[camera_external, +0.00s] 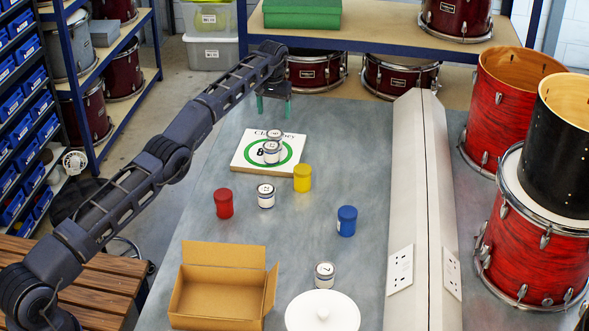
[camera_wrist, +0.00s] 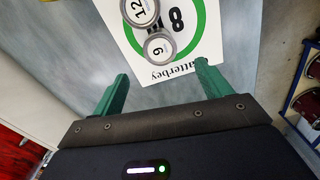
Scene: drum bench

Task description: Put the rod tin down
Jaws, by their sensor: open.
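My gripper (camera_external: 273,92) is open and empty, above the bench just beyond the white board. Its green fingers stand wide apart in the wrist view (camera_wrist: 162,86), with nothing between them. Two grey-and-white tins sit close together on the board; the wrist view shows a tin marked 12 (camera_wrist: 140,10) and a tin marked 9 (camera_wrist: 159,47), nearer my fingers. Another such tin (camera_external: 266,196) stands on the bench in front of the board, and one more (camera_external: 324,274) stands near the white lid. I cannot tell by label which is the rod tin.
The board (camera_external: 245,160) has a green ring. Red (camera_external: 223,204), yellow (camera_external: 302,178) and blue (camera_external: 347,221) cans stand on the bench (camera_external: 225,260). An open cardboard box (camera_external: 218,302) and white lid (camera_external: 322,312) lie in front. A raised divider (camera_external: 412,200) runs along the right.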

